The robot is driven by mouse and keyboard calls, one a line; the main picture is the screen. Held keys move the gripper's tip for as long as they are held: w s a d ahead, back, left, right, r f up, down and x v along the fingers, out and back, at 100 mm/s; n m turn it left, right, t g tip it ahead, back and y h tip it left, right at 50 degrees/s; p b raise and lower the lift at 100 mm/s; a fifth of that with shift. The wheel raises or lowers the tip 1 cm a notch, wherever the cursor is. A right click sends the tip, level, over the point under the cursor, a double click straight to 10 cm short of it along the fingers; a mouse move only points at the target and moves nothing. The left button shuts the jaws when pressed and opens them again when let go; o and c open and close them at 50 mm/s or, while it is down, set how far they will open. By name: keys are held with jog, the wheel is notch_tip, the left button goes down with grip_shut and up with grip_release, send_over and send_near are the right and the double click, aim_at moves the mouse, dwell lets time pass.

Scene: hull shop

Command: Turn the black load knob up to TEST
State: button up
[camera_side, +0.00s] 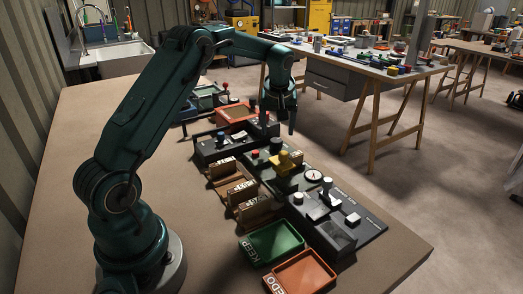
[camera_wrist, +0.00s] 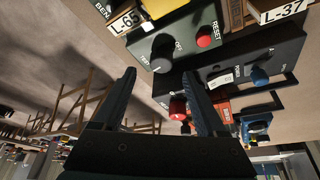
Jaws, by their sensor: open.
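The black load knob (camera_wrist: 162,45) stands on a dark green panel (camera_wrist: 186,26) in the wrist view, beside a red button (camera_wrist: 205,39) marked RESET. Small white lettering lies around the knob; I cannot read its setting surely. In the side view the knob (camera_side: 277,145) is a small dark shape on the bench panel. My gripper (camera_wrist: 159,75) is open and empty, its two fingers apart. The knob shows beyond the fingertips, not between them. In the side view my gripper (camera_side: 279,122) hangs above the panel row, apart from the knob.
A yellow part (camera_side: 291,161) sits close to the knob. Another panel with a blue knob (camera_wrist: 260,76) and a red knob (camera_wrist: 178,110) are nearby.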

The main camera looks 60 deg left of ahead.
aim_at(276, 140)
jog(key=shift+x, duration=2.6)
jog(key=shift+s, duration=0.1)
grip_shut()
jog(key=shift+m+t+h, duration=0.3)
jog(key=shift+m+t, duration=0.1)
jog(key=shift+m, duration=0.8)
grip_release()
